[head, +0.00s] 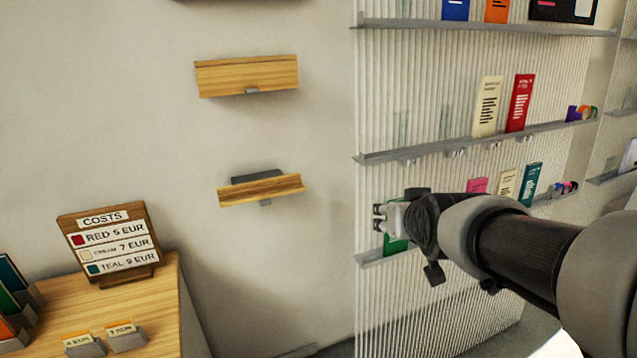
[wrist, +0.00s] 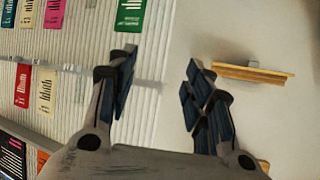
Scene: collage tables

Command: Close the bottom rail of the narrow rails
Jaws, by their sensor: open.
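Two narrow wooden rails hang on the plain wall in the head view. The top rail (head: 247,77) shows its broad front face. The bottom rail (head: 262,190) is tipped forward, with a dark grey backing showing behind its upper edge. My gripper (head: 379,218) is to the right of the bottom rail and a little lower, in front of the ribbed panel, apart from the rail. The wrist view is upside down; there my gripper (wrist: 160,78) has its fingers spread with nothing between them. The bottom rail (wrist: 253,73) shows right of the fingers.
The ribbed panel (head: 385,110) carries grey shelves with cards; a green card (wrist: 130,15) stands close to my gripper. A wooden table (head: 155,305) at lower left holds a costs sign (head: 108,242) and card holders. The wall between bottom rail and panel is clear.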

